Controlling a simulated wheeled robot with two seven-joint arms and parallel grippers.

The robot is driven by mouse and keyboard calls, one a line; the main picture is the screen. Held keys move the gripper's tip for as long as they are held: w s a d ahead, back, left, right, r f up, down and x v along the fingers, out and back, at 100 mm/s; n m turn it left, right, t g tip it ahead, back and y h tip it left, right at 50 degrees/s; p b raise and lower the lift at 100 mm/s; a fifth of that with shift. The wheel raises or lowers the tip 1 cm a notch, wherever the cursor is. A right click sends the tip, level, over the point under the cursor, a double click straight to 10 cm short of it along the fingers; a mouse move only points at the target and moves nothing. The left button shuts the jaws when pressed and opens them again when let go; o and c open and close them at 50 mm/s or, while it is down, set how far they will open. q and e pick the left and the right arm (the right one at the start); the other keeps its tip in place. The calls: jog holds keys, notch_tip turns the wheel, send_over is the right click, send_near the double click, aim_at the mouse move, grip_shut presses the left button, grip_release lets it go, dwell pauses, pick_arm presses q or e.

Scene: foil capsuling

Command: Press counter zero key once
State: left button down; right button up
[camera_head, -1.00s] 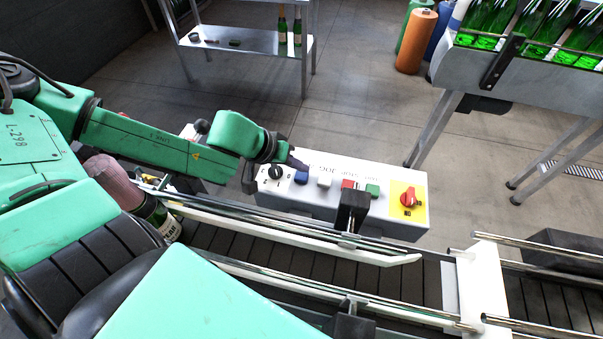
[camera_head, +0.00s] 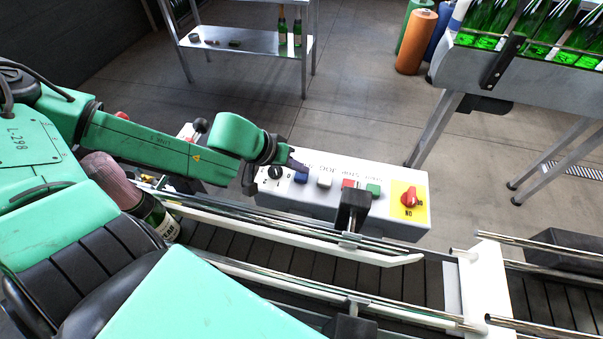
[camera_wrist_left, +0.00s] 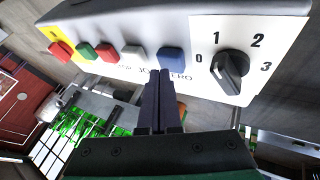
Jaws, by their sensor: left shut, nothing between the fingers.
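The white control box (camera_head: 330,205) carries a row of keys. The blue key (camera_head: 301,178) is beside the black rotary knob (camera_head: 276,172). In the left wrist view the blue key (camera_wrist_left: 172,60) has lettering beside it, partly hidden by my fingers, that ends in "ERO". My left gripper (camera_head: 298,163) is shut and empty, its dark fingers pointing at the box close to the blue key. In the left wrist view the fingertips (camera_wrist_left: 165,74) overlap the area just by that key. I cannot tell whether they touch it. My right gripper is not in view.
White (camera_head: 324,182), red (camera_head: 348,184) and green (camera_head: 373,190) keys and a red switch on a yellow plate (camera_head: 409,197) share the box. A black bracket (camera_head: 352,208) stands in front. The conveyor (camera_head: 290,258) with metal rails runs alongside; a bottle (camera_head: 160,219) stands at its left.

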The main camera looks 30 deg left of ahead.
aim_at(299, 176)
pick_arm(q)
jog(key=shift+f+b, duration=0.5)
jog(key=shift+f, duration=0.05)
dwell(0.4)
jog(key=shift+r+p, duration=1)
jog(key=shift+p, duration=0.05)
notch_tip(299, 176, up, 5)
jog(key=p, duration=0.5)
jog(key=shift+r, duration=0.1)
dwell(0.4)
